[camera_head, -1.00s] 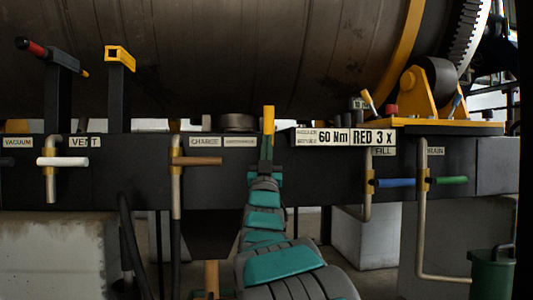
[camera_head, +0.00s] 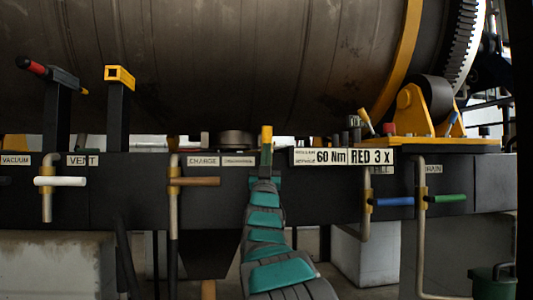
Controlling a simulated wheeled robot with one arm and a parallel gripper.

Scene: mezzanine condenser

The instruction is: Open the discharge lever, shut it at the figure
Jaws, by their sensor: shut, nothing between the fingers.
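My gripper (camera_head: 267,140), with a yellow tip, points up in front of the dark beam, just left of the "60 Nm RED 3 X" sign (camera_head: 343,157). It looks shut and empty. No label reading discharge is legible, so I cannot tell for sure which lever that is. A dark funnel (camera_head: 208,258) hangs under the beam left of my arm. A brown upright handle (camera_head: 208,290) shows below it, cut by the bottom edge. My gripper is well above and right of that handle, apart from it.
Several pipe valves line the beam: a white lever (camera_head: 60,181) at VENT, a brown one (camera_head: 194,181) at CHARGE, blue (camera_head: 392,201) and green (camera_head: 447,198) levers at right. Two dark posts (camera_head: 118,120) rise at left. The large drum (camera_head: 220,65) fills the top.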

